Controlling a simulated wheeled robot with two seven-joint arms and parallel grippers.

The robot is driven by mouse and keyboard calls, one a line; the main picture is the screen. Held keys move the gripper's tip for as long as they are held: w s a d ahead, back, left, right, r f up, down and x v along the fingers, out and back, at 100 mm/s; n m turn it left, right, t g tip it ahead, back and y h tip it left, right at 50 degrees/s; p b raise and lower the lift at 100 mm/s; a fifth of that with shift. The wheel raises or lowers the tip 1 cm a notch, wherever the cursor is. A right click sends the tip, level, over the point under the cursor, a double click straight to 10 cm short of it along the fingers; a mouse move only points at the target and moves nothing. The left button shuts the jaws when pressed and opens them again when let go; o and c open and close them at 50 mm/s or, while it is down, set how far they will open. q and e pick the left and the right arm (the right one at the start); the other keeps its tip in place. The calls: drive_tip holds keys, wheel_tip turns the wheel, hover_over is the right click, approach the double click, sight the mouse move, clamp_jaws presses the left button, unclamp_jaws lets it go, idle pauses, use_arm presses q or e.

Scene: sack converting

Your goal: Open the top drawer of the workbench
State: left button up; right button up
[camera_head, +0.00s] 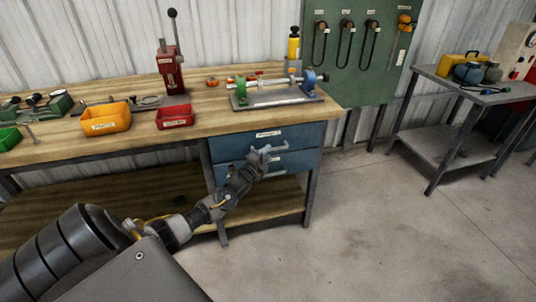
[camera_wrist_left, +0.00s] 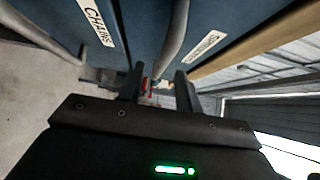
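The workbench (camera_head: 120,135) has a blue top drawer (camera_head: 225,148) with a white label, above a second blue drawer (camera_head: 295,162). The top drawer looks closed. My left gripper (camera_head: 264,154) is at the top drawer's front, by its grey bar handle (camera_head: 279,148). In the left wrist view the two fingers (camera_wrist_left: 157,85) are spread apart. The top drawer's handle (camera_wrist_left: 178,35) runs down toward the gap between them; I cannot tell whether they touch it. The lower drawer, labelled CHAINS (camera_wrist_left: 97,22), is at the left there. My right gripper is not in view.
On the benchtop stand a yellow bin (camera_head: 106,119), a red bin (camera_head: 175,117), a red lever press (camera_head: 170,75) and a shaft fixture (camera_head: 275,96). A grey side table (camera_head: 450,85) stands at right. The concrete floor (camera_head: 380,220) before the drawers is clear.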

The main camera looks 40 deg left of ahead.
use_arm(q)
drive_tip(key=shift+w, duration=0.7)
drive_tip(key=shift+a, duration=0.1)
clamp_jaws()
